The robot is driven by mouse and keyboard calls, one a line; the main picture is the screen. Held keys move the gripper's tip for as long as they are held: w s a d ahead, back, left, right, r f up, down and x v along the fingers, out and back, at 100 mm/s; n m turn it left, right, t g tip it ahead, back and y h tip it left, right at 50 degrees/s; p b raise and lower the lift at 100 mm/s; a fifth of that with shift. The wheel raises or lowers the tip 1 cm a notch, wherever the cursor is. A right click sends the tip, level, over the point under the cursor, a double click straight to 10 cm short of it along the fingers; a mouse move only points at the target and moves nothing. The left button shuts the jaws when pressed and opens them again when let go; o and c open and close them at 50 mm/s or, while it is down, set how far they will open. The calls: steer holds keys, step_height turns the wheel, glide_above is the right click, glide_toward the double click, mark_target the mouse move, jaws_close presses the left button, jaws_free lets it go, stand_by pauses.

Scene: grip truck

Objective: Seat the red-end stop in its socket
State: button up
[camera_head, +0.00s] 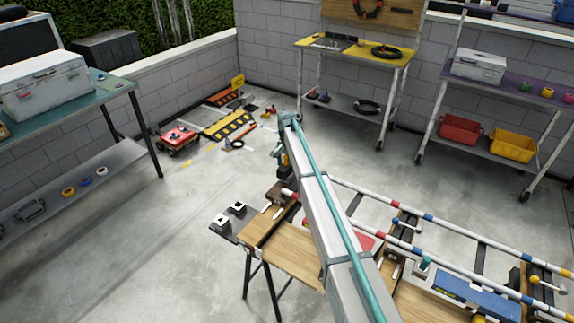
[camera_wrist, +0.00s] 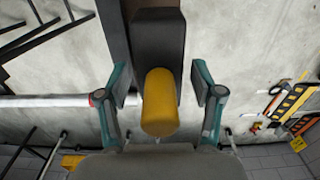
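My gripper (camera_wrist: 161,86) is open in the wrist view, one finger on each side of a yellow rounded grip (camera_wrist: 160,105). Gaps show between the grip and both finger pads. A dark block (camera_wrist: 158,38) sits right behind the yellow grip; I take the two to be the stop, but cannot tell whether the block stands on anything. In the head view my gripper (camera_head: 281,152) is small and partly hidden by my arm, above the near track end. A pale rail (camera_wrist: 45,101) with a red band (camera_wrist: 98,97) ends beside the left finger. No socket is clearly identifiable.
The wooden bench (camera_head: 290,252) carries dark supports and the banded track (camera_head: 455,236). Two black-and-white pieces (camera_head: 221,222) (camera_head: 237,208) lie on a dark mat left of it. A red cart (camera_head: 178,138) and striped ramps (camera_head: 230,125) are on the floor. Open concrete lies left.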

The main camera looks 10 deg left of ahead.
stand_by(0.3)
step_height(320, 180, up, 12)
stand_by(0.6)
